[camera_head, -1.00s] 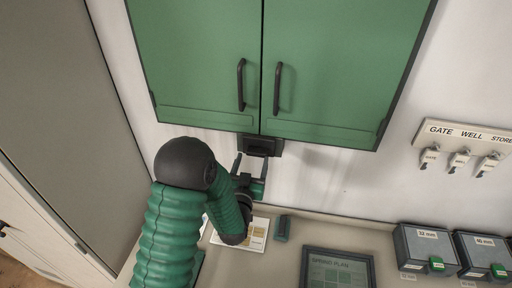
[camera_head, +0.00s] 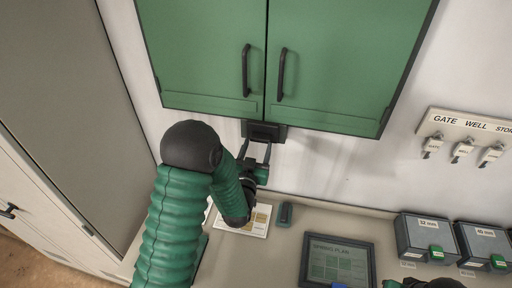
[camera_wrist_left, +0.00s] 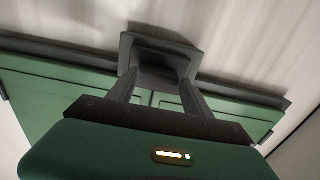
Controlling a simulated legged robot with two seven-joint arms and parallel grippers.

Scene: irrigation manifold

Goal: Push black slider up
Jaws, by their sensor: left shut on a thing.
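The black slider (camera_head: 264,130) sits at the bottom edge of the green cabinet (camera_head: 205,60), near the line between its two doors. My left gripper (camera_head: 256,149) reaches up from below, its two fingers at the slider. In the left wrist view the slider (camera_wrist_left: 160,54) is a dark block with a wider flat plate, and the fingers of the left gripper (camera_wrist_left: 160,80) are shut on its narrower part. A dark part of what looks like my right gripper (camera_head: 432,284) shows at the bottom edge; its fingers cannot be made out.
Two black door handles (camera_head: 246,70) hang above. A key rack (camera_head: 466,127) is on the wall at right. On the counter are a framed plan (camera_head: 337,262), a white card (camera_head: 246,221), a small dark green block (camera_head: 286,214) and grey boxes (camera_head: 421,238).

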